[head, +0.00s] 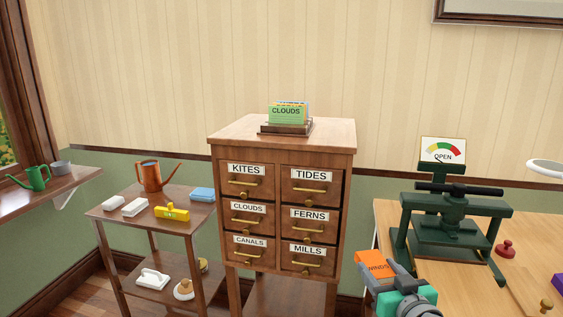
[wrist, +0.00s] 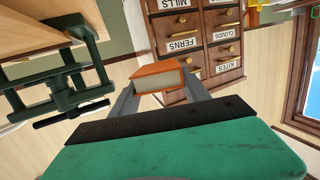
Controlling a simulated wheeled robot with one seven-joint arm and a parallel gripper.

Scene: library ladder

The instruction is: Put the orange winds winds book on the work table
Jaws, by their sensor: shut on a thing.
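The orange WINDS book (head: 375,264) is in my gripper (head: 386,277), near the left edge of the work table (head: 385,215) in the head view. The gripper's grey fingers are shut on it. In the wrist view the orange book (wrist: 155,77) sits between the two fingers of the gripper (wrist: 160,93), with its orange cover and pale page edges showing. The head view does not show clearly whether the book touches the table or is above it.
A dark green press (head: 452,235) stands on the work table, with a red-knobbed stamp (head: 505,249) to its right. A labelled drawer cabinet (head: 282,135) stands left of the table. A small side table (head: 110,212) holds a watering can (head: 151,178) and several small things.

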